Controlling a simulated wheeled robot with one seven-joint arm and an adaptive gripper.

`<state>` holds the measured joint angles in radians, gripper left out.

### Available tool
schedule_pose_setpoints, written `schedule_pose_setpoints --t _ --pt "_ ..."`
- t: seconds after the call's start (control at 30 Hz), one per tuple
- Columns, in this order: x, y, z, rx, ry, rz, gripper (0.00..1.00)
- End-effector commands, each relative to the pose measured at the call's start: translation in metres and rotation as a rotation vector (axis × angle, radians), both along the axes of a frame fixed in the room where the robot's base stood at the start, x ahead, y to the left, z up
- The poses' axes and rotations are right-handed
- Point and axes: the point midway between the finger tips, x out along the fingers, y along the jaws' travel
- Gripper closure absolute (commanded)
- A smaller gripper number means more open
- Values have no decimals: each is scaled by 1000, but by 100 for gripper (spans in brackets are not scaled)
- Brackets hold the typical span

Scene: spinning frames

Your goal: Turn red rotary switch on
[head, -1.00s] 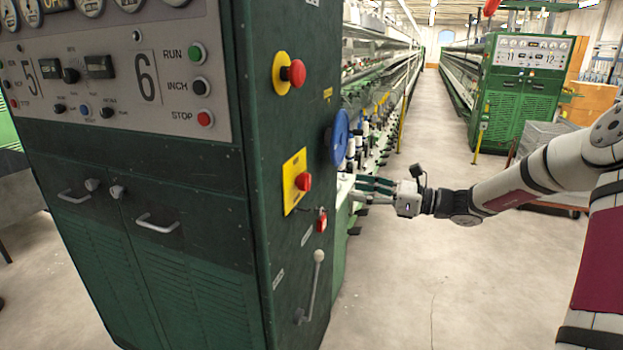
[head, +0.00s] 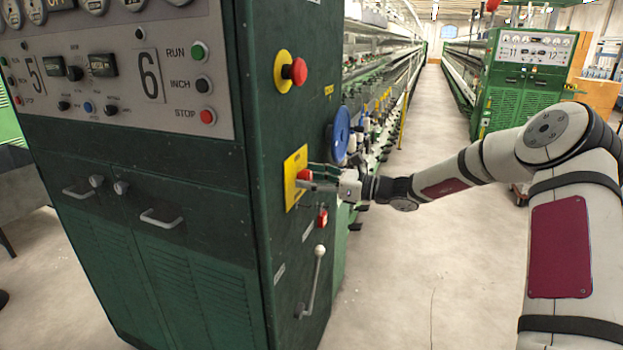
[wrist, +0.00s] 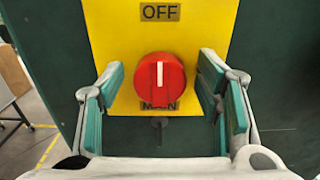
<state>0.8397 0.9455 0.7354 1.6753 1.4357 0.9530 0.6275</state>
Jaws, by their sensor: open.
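The red rotary switch (wrist: 160,84) sits on a yellow plate (wrist: 105,35) on the side of the green cabinet. Its white mark is upright, pointing toward the OFF label (wrist: 160,12) above; a partly covered label below appears to read MAN. In the wrist view my gripper (wrist: 160,98) is open, with one teal-padded finger on each side of the switch. There is a gap between each finger and the knob.
A red emergency button (head: 296,70) sits above the switch, and a blue wheel (head: 341,135) is to its right. A red padlock (head: 321,217) and a lever handle (head: 316,275) are below. The aisle floor (head: 420,270) is clear.

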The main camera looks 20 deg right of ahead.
Motion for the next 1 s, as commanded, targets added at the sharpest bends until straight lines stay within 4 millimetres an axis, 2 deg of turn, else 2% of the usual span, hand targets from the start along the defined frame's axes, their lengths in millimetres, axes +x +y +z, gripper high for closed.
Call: schedule_pose_setpoints --t 0.17,0.37,0.4,0.73,1.0 --pt "0 0 0 0 0 0 42" --pt "0 0 0 0 0 0 85" --pt "0 0 0 0 0 0 88" --pt "0 0 0 20 29 0 88" --pt "0 -1 0 112 157 0 88"
